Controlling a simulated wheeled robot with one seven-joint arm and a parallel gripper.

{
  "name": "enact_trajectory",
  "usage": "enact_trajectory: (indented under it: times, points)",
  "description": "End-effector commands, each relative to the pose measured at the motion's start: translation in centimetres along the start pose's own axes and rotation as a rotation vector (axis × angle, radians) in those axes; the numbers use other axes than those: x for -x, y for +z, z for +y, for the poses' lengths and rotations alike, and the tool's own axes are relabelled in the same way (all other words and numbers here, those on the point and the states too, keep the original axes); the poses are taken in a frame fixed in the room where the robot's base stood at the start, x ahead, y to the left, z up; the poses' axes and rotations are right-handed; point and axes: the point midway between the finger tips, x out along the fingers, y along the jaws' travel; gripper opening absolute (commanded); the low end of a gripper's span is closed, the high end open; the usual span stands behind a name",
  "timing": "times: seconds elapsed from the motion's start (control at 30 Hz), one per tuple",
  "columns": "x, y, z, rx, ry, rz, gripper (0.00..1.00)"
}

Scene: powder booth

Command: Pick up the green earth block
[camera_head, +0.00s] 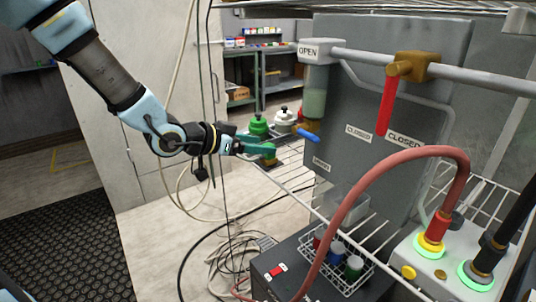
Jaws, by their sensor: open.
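My gripper (264,149) reaches in from the left, over the edge of the wire shelf in the middle of the view. Its jaws are open. A small green piece with a yellowish part under it (270,160) shows right at the fingertips and may be the green earth block. It is small and partly hidden by the teal-green fingers, so I cannot tell whether they touch it. A green rounded item with a black knob (258,124) stands just behind the gripper.
A white item with a black knob (285,118) stands beside the green one. A blue-handled brass valve (305,132) is close on the right, before a grey panel (385,100). A red hose (345,195) arches in front. A wire basket (338,262) holds several small jars.

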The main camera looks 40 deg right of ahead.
Motion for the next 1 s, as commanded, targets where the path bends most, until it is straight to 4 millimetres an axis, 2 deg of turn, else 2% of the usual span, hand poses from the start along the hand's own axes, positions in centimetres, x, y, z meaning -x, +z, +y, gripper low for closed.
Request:
enact_trajectory:
  times: [0.1,0.27,0.6,0.87,1.0]
  points:
    - [-1.4,0.0,0.1,0.001,0.001,-0.001,0.72]
    - [-2.3,0.0,-0.1,0.001,-0.001,-0.001,0.72]
    - [-6.6,0.1,-0.4,0.001,-0.001,-0.003,0.72]
    - [-6.9,0.3,-0.5,0.000,-0.004,-0.004,0.72]
    - [-6.9,0.2,-0.5,0.000,-0.004,-0.003,0.59]
